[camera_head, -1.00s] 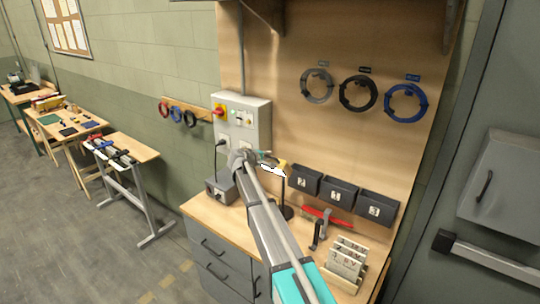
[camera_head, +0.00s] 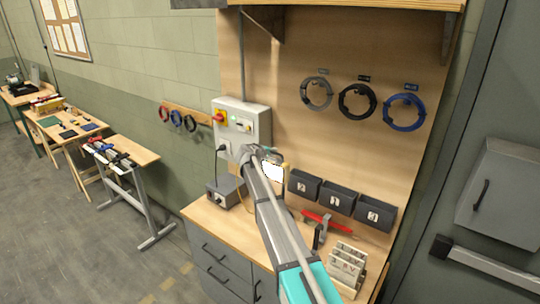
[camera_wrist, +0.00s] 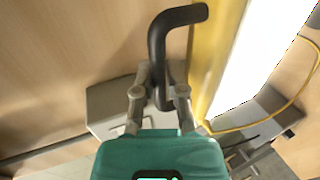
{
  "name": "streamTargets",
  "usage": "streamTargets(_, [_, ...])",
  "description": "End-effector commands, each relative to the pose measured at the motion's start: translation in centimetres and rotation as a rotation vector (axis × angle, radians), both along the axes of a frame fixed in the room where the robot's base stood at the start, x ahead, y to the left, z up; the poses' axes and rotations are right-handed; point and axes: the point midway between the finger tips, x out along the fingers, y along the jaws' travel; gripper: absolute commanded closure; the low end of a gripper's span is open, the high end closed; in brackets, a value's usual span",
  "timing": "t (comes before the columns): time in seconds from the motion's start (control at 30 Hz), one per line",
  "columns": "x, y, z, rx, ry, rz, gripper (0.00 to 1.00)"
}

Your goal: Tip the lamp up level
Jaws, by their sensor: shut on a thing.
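The lamp shows in the head view as a bright white panel (camera_head: 273,172) with a little yellow at its edge, above the workbench in front of the back board. In the wrist view, its yellow body (camera_wrist: 213,50) and glaring white face stand nearly upright, leaning slightly. A bent black handle (camera_wrist: 160,50) runs along the lamp's side. My gripper (camera_wrist: 160,88) is shut on the lower part of this handle. In the head view, my arm hides the gripper's fingers and the lamp's stand.
A grey box with a cable (camera_head: 225,191) stands on the bench to the left, under a wall control box (camera_head: 241,122). Dark bins (camera_head: 340,197), a red-handled tool (camera_head: 325,220) and a card rack (camera_head: 347,262) are at right. A yellow cable (camera_wrist: 250,125) hangs by the lamp.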

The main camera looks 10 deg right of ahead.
Motion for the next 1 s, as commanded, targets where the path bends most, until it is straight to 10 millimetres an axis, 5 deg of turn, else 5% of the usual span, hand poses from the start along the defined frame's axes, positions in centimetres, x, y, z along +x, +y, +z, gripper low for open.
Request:
streamTargets(0.6, [0.52, -0.31, 0.28, -0.003, -0.003, 0.002, 1.00])
streamTargets(0.63, [0.52, -0.31, 0.28, -0.004, -0.002, 0.003, 0.83])
streamTargets(0.8, [0.49, -0.27, 0.25, -0.002, -0.002, 0.002, 0.51])
streamTargets(1.0, [0.42, -0.19, 0.22, -0.001, -0.001, 0.002, 0.49])
